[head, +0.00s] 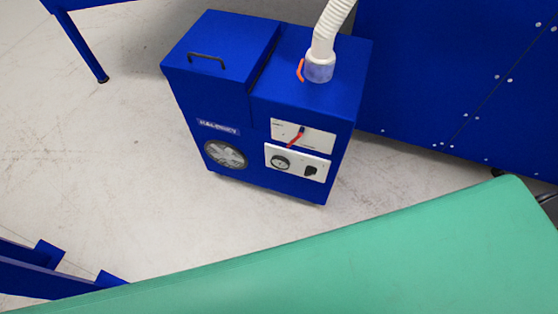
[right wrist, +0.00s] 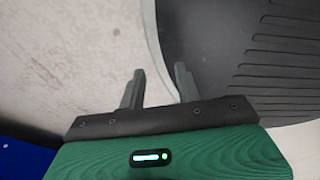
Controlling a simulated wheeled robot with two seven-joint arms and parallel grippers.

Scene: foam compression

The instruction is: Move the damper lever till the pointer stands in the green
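A blue machine (head: 215,95) with a ribbed white hose on top stands on the floor in the head view. An orange-red lever (head: 300,69) sits beside the clear hose collar (head: 319,68). A red lever (head: 295,138) crosses the upper white panel (head: 318,139) on its front. The lower white panel holds a round dial (head: 281,162) and a black knob (head: 310,171). The dial's pointer and any green zone are too small to read. My right gripper (right wrist: 160,84) shows only in the right wrist view, open and empty, away from the machine. My left gripper is out of view.
A pale green surface (head: 400,255) with a rounded corner fills the near right. A large blue cabinet (head: 455,75) stands close on the machine's right. Blue frame parts (head: 45,265) lie at the near left. Grey floor (head: 100,170) is clear left of the machine.

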